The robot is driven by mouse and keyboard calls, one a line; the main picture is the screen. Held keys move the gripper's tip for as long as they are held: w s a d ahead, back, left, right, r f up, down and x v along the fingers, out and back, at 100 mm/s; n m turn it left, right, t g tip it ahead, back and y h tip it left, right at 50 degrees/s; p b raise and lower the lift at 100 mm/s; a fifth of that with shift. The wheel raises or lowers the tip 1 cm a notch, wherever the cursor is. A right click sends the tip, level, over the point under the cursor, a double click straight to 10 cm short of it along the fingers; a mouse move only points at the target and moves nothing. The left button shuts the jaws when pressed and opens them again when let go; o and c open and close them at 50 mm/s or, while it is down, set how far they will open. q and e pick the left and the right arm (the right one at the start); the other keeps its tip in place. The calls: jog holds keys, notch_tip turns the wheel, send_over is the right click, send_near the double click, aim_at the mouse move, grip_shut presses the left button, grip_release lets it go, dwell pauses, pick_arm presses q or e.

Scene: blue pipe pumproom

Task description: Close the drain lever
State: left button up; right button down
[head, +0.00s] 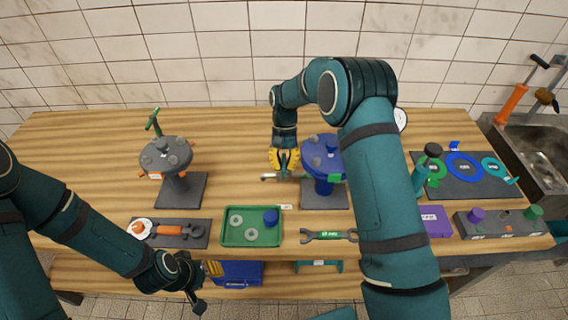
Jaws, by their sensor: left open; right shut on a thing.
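A blue valve body (323,165) with a round flange stands on a dark square plate on the table. A thin grey lever (268,178) sticks out to its left, lying about level. I take this as the drain lever. My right gripper (284,165) comes down over the lever, with its yellow fingers shut on it beside the blue body. The fingers hide part of the lever, and my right arm hides the right side of the blue body. My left gripper (212,268) is open and low at the table's front edge, away from the lever; its fingers are partly hidden.
A grey flanged stand (170,160) with a green handle (153,122) is at left. A green tray (252,238) with washers and a blue cap, a wrench (329,236), and a purple block (434,221) line the front. A sink (540,150) is at right.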

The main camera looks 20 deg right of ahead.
jog(key=shift+f, duration=0.1)
jog(key=c, duration=1)
grip_release()
jog(key=v, duration=1.2)
